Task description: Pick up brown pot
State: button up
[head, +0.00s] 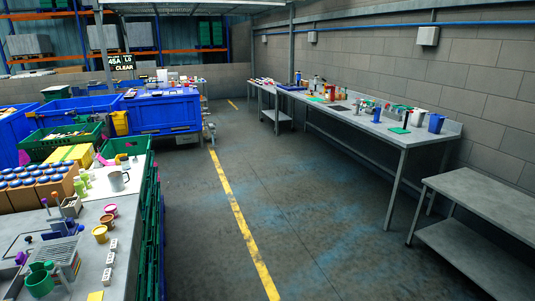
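A reddish-brown upright item (330,93) stands among bottles on the long bench by the right wall, too small to identify. My gripper is not in view.
A long metal bench (395,135) lines the right wall; a low table (490,195) stands nearer. The floor (290,200) between is clear, with a yellow line.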

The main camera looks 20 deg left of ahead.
aim_at(107, 220)
jog(key=i+j+u, duration=0.2)
jog(key=i+u, duration=0.2)
jog(key=i, duration=0.2)
jog(key=i+u, duration=0.4)
jog(key=i, duration=0.2)
jog(key=i+l+u, duration=0.2)
jog(key=i+u, duration=0.15)
jog(key=i, duration=0.3)
jog(key=i+u, duration=0.8)
jog(key=i+l+u, duration=0.15)
jog(key=i+u, duration=0.3)
jog(key=i+j+u, duration=0.35)
jog(key=i+l, duration=0.05)
jog(key=l, duration=0.05)
